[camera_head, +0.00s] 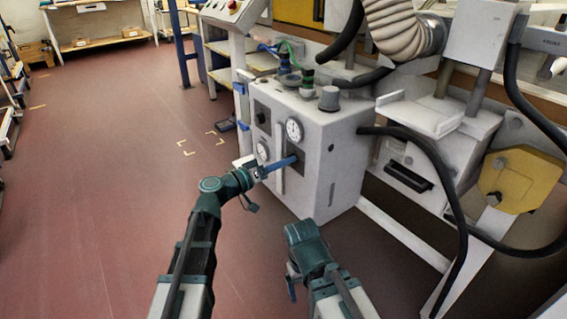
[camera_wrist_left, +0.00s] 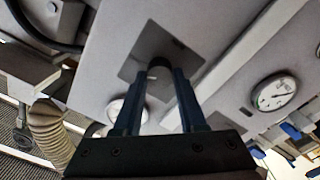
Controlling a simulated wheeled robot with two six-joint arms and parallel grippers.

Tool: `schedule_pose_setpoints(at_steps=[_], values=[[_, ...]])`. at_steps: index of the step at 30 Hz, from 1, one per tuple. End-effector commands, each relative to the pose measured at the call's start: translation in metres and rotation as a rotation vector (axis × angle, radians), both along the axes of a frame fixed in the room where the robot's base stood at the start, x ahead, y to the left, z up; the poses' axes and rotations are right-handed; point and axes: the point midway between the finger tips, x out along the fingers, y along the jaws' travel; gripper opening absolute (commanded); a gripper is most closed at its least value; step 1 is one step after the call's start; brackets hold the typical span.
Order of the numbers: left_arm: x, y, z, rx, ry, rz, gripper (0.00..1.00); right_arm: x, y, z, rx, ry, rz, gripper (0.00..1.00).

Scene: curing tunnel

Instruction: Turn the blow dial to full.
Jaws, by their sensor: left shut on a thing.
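The blow dial (camera_wrist_left: 158,63) is a dark round knob on a dark square plate (camera_wrist_left: 190,60) on the grey machine cabinet. In the left wrist view it sits between the blue fingertips of my left gripper (camera_wrist_left: 165,76), which is shut on it. In the head view my left gripper (camera_head: 291,161) reaches the cabinet front (camera_head: 322,165) from the left, and its fingers hide the dial. Any pointer or scale on the dial is not readable. My right gripper (camera_head: 291,287) hangs low in front of the cabinet, away from it; its jaws are not clear.
A white gauge (camera_head: 293,130) is just above the gripped dial, and another gauge (camera_head: 262,151) is to its left. A second dark knob (camera_head: 260,117) is at upper left. A black hose (camera_head: 425,145) leaves the cabinet's right side. The red floor (camera_head: 110,170) at left is open.

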Motion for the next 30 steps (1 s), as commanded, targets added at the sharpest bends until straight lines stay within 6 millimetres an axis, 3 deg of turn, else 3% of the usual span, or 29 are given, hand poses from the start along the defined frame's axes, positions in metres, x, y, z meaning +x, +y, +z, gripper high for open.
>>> schedule_pose_setpoints(at_steps=[12, 30], values=[[-0.0023, -0.0005, -0.0012, 0.163, -0.218, -0.003, 0.0, 0.0, 0.0, -0.0002, 0.0, 0.0, 0.0, 0.89], [-0.0025, -0.0006, -0.0013, 0.216, -0.288, -0.004, 0.0, 0.0, 0.0, -0.0002, 0.0, 0.0, 0.0, 0.89]])
